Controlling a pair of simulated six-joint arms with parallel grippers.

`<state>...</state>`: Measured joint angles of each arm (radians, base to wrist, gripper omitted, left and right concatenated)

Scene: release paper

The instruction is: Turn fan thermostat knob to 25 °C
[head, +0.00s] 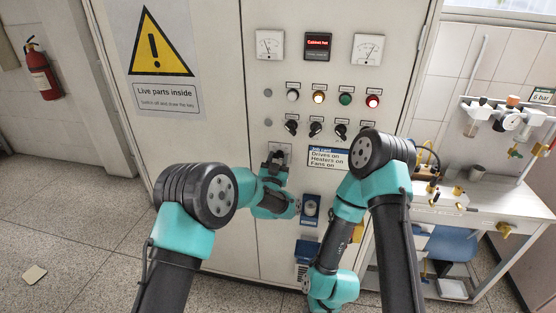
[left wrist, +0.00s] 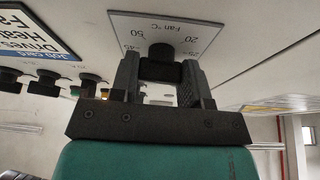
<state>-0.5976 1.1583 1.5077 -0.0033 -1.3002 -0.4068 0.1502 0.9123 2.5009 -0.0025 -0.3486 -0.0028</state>
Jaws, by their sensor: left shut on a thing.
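The fan thermostat plate (left wrist: 187,24) is a pale panel on the cabinet front. It is marked "Fan °C", with 20 and 50 readable and other numbers partly hidden. Its black knob (left wrist: 161,52) stands at the plate's edge in the left wrist view, and I cannot tell which number it points to. My left gripper (left wrist: 160,74) is shut on the knob, one finger on each side. In the head view, the left gripper (head: 275,157) reaches the plate (head: 286,148) below the row of switches. My right arm hangs bent at the right, and its gripper is not visible.
A job card (head: 328,156) sits right of the plate. A blue-framed lock (head: 311,206) is below. A bench (head: 465,205) stands at the right.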

